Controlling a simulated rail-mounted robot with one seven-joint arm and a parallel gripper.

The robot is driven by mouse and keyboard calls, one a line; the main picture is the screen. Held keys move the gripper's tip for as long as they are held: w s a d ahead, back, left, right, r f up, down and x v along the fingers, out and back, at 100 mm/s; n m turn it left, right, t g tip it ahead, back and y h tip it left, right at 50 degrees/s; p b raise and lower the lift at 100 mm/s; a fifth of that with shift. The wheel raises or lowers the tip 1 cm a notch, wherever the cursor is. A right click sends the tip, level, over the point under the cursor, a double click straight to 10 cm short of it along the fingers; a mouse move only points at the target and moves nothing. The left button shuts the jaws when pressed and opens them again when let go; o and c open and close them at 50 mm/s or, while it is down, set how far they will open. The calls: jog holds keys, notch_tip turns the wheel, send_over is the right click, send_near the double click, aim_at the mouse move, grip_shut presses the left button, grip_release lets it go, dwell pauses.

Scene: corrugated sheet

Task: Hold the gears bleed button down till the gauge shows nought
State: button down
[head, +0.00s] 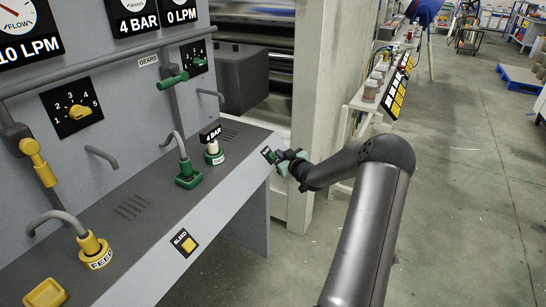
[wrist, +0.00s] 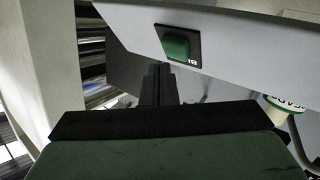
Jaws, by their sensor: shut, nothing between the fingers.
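The green bleed button (wrist: 176,46) sits on a black plate on the sloping front face of the bench. In the head view its plate (head: 268,155) is at the right end of that face, with my gripper (head: 282,157) close in front of it. In the wrist view my gripper's fingers (wrist: 157,70) are together and empty, their tips just below and left of the button. I cannot tell whether they touch the plate; the button is not covered. The gears gauge (head: 134,8) is cut off at the top and its readout (head: 138,25) shows 4 BAR.
A small 4 BAR tag (head: 210,134) stands on a white fitting on the bench. A yellow bleed button (head: 187,243) is further left on the same face. Hoses and a green connector (head: 188,174) stand on the bench top. A pale pillar (head: 320,100) rises behind my gripper.

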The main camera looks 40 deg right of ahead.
jog(key=shift+w+a+f+b, duration=0.15)
jog(key=shift+w+f+b, duration=0.15)
jog(key=shift+b, duration=0.3)
jog(key=shift+w+a+f+b, duration=0.2)
jog(key=shift+f+b, duration=0.1)
jog(key=shift+b, duration=0.1)
dwell(1.6)
jog(key=shift+d+r, duration=0.1)
dwell(0.4)
jog(key=shift+s+d+r+p, duration=0.25)
jog(key=shift+s+r+p, duration=0.1)
jog(key=shift+s+r, duration=0.15)
jog(key=s+r+p, duration=0.1)
jog(key=s+d+r, duration=0.1)
jog(key=s+r+p, duration=0.1)
jog(key=shift+s+d+r+p, duration=0.1)
jog(key=shift+d+r+p, duration=0.15)
jog(key=shift+d+p, duration=0.1)
